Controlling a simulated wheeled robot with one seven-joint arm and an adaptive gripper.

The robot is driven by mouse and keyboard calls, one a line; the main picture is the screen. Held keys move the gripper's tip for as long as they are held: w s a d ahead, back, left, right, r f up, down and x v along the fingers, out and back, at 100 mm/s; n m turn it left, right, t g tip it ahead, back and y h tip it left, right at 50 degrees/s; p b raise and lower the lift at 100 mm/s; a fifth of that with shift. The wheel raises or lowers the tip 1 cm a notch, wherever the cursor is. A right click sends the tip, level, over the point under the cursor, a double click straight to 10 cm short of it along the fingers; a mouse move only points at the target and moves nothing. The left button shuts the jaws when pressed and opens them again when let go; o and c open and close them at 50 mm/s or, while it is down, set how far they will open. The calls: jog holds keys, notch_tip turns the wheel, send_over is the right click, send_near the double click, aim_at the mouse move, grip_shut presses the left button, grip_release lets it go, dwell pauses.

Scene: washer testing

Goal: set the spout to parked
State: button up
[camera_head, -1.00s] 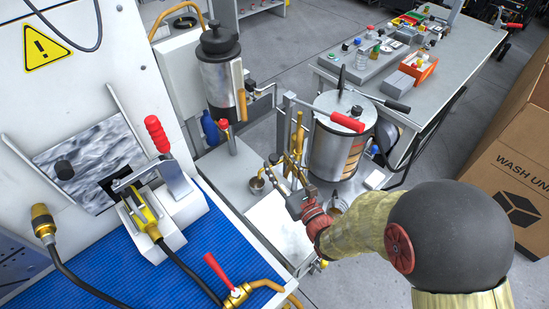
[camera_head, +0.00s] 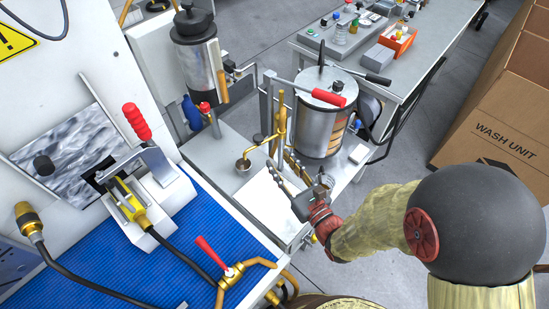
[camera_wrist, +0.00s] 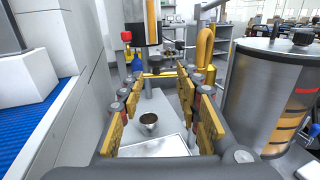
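The brass spout (camera_head: 281,122) stands on an upright brass post on the bench. Its side arm reaches left and its end is over or close to a small metal cup (camera_head: 243,164). In the wrist view a horizontal brass bar, apparently the spout arm (camera_wrist: 160,74), crosses beyond my fingertips, and the cup (camera_wrist: 149,121) shows below. My gripper (camera_head: 280,163) is open, its fingers spread and pointing at the spout from the near side. It also shows in the wrist view (camera_wrist: 160,84), with nothing held between the fingers. I cannot tell whether a finger touches the spout.
A steel drum (camera_head: 318,125) with a red-handled lever stands right behind the spout. A steel canister (camera_head: 198,62) hangs at the back left. A red-handled valve (camera_head: 230,270) and a red-handled clamp (camera_head: 140,125) lie left. A cardboard box (camera_head: 492,125) stands right.

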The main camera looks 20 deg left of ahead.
aim_at(264, 142)
jog(key=w+d+p, duration=0.2)
jog(key=w+d+m+h+p, duration=0.1)
jog(key=w+d+p, duration=0.1)
jog(key=w+d+r+m+h+p, duration=0.1)
jog(key=w+d+p, duration=0.1)
jog(key=d+p, duration=0.1)
jog(key=shift+w+t, duration=0.1)
jog(key=shift+t, duration=0.2)
jog(key=c, duration=0.6)
jog(key=shift+w+d+m+p, duration=0.15)
jog(key=shift+d+m+p, duration=0.3)
jog(key=shift+p, duration=0.35)
jog(key=shift+c, duration=0.7)
jog(key=shift+d+m+g+y+p, duration=0.15)
jog(key=shift+m+g+y+p, duration=0.15)
jog(key=shift+m+g+p, duration=0.25)
grip_shut()
jog(key=s+a+r+m+g+y+p, duration=0.2)
jog(key=s+m+g+y+p, duration=0.15)
jog(key=s+m+g, duration=0.5)
jog(key=w+a+f+b, duration=0.2)
jog(key=w+a+b, duration=0.1)
jog(key=a, duration=0.9)
jog(key=shift+w+a+m+t+b, duration=0.15)
jog(key=shift+w+m+t+b, duration=0.25)
jog(key=shift+w, duration=0.5)
